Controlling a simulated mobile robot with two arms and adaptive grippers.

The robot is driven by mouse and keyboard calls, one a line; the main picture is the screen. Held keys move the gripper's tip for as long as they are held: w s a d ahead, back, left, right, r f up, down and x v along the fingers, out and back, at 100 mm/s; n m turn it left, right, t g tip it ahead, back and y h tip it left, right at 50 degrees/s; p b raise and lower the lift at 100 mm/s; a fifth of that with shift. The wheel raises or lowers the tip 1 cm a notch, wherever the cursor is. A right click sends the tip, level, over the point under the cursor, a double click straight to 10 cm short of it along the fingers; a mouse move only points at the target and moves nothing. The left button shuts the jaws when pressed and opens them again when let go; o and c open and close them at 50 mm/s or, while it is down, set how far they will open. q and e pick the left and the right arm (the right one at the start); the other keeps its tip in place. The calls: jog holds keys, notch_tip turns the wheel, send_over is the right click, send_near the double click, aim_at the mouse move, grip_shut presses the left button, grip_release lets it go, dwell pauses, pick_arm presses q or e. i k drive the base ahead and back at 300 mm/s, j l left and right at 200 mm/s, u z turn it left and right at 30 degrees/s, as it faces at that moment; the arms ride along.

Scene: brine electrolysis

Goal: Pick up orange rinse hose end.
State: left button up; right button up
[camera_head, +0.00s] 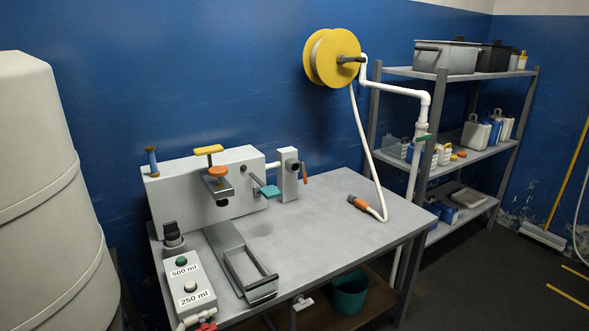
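The orange rinse hose end (358,203) lies on the right part of the grey metal table (335,240). It joins a white hose (365,140) that curves up from the tabletop to a yellow hose reel (325,57) on the blue wall. The orange end points to the left and nothing touches it but the table and its hose. Neither of my grippers shows in the head view.
A grey box-shaped apparatus (185,198) stands at the table's back left, with a button box (190,285) in front. A white pipe (400,90) runs down behind the table's right side. Shelving (450,163) stands at right. The tabletop around the hose end is clear.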

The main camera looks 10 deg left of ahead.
aim_at(364, 207)
jog(key=i+l+u, duration=0.3)
jog(key=i, duration=0.3)
jog(key=i+l+u, duration=0.3)
jog(key=i, duration=0.25)
